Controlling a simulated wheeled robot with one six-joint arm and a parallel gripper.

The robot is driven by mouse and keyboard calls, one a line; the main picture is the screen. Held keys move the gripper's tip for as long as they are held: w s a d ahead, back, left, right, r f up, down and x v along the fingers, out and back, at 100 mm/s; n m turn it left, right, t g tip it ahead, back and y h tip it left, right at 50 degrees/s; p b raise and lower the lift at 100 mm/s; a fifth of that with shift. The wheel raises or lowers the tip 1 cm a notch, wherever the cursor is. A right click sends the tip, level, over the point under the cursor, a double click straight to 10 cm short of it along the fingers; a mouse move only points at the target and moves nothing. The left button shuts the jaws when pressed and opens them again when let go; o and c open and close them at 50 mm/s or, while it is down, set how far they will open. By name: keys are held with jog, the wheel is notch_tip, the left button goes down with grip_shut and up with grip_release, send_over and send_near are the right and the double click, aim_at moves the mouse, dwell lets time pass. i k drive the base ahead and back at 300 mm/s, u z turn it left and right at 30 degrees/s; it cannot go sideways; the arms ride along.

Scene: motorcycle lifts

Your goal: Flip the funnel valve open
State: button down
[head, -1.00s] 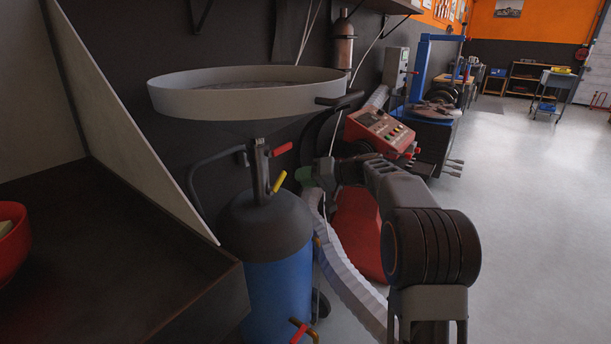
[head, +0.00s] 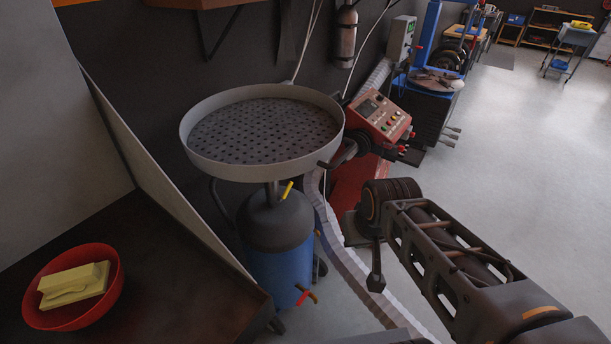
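The oil drainer's wide grey funnel (head: 263,174), with a perforated dark tray inside, stands above a dark-domed blue tank (head: 279,272). A yellow lever (head: 286,190) shows just under the funnel's rim. The red lever seen earlier under the funnel is hidden behind the funnel now. A red-handled tap (head: 305,293) sits low on the tank's front. My gripper (head: 375,282) is right of the tank, seen at the end of my arm and apart from the levers. Its fingers are not clear, so its opening cannot be told.
A dark bench (head: 170,300) with a red bowl (head: 112,290) holding a yellow block fills the lower left. A red machine (head: 380,122) with a control panel stands behind my arm, and a pale hose (head: 345,262) runs beside the tank. Open floor lies right.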

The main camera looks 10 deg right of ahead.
aim_at(280, 197)
jog(key=z, duration=1.65)
jog(key=i, duration=2.3)
jog(key=u, duration=4.3)
jog(key=i, duration=0.5)
jog(key=z, duration=0.1)
